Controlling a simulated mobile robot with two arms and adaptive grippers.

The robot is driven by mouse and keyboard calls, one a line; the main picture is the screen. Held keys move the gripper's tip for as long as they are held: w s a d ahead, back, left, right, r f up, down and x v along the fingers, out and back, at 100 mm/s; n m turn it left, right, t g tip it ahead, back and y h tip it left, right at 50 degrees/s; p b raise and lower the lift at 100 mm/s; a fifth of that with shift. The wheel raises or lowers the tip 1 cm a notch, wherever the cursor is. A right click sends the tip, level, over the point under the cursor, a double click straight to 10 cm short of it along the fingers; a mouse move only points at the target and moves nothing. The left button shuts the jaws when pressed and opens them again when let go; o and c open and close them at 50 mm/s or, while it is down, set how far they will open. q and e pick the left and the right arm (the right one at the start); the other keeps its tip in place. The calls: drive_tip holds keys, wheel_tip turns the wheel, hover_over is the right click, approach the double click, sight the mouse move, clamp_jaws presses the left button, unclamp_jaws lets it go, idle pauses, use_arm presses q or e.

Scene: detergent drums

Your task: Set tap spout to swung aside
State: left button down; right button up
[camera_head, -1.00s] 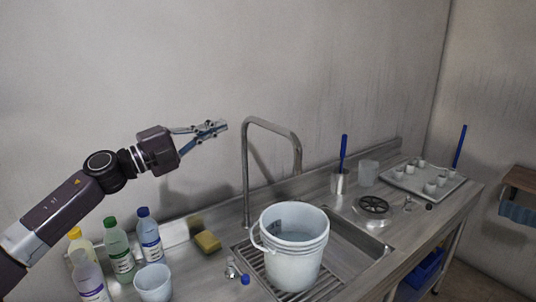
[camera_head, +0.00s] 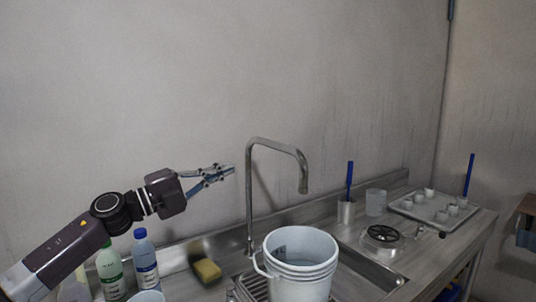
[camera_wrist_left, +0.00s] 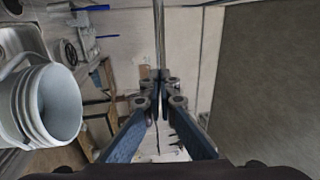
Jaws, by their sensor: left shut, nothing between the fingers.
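The tap spout (camera_head: 277,146) is a grey metal tube that rises from the back of the sink counter and bends over to the right, its mouth above the white bucket (camera_head: 300,271). My left gripper (camera_head: 231,170) is shut and empty, just left of the tap's upright pipe. It looks apart from the pipe in the head view. In the left wrist view the closed fingers (camera_wrist_left: 158,80) point at the upright pipe (camera_wrist_left: 159,35), and I cannot tell the exact gap. The bucket also shows in the left wrist view (camera_wrist_left: 48,105). My right gripper is not in view.
A holder with a blue-handled brush (camera_head: 349,180), a cup (camera_head: 376,203) and a tray (camera_head: 425,214) stand at the right. The wall is behind.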

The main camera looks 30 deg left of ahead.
use_arm(q)
drive_tip(key=w, duration=0.2)
drive_tip(key=p, duration=0.4)
approach(277, 149)
drive_tip(key=shift+w+r, duration=0.55)
drive_tip(key=shift+w, duration=0.2)
drive_tip(key=p+x, duration=0.1)
drive_tip(key=x, duration=0.1)
drive_tip(key=p+x, duration=0.1)
drive_tip(key=p, duration=0.1)
drive_tip(key=shift+w+d, duration=0.2)
drive_tip(key=shift+d, duration=0.3)
drive_tip(key=shift+w+d+f+p, duration=0.15)
drive_tip(key=shift+w+p, duration=0.1)
drive_tip(key=shift+w, duration=0.2)
drive_tip(key=shift+w+d+r+p, duration=0.1)
drive_tip(key=shift+w+d+p, duration=0.15)
drive_tip(key=shift+w, duration=0.15)
drive_tip(key=shift+a, duration=0.1)
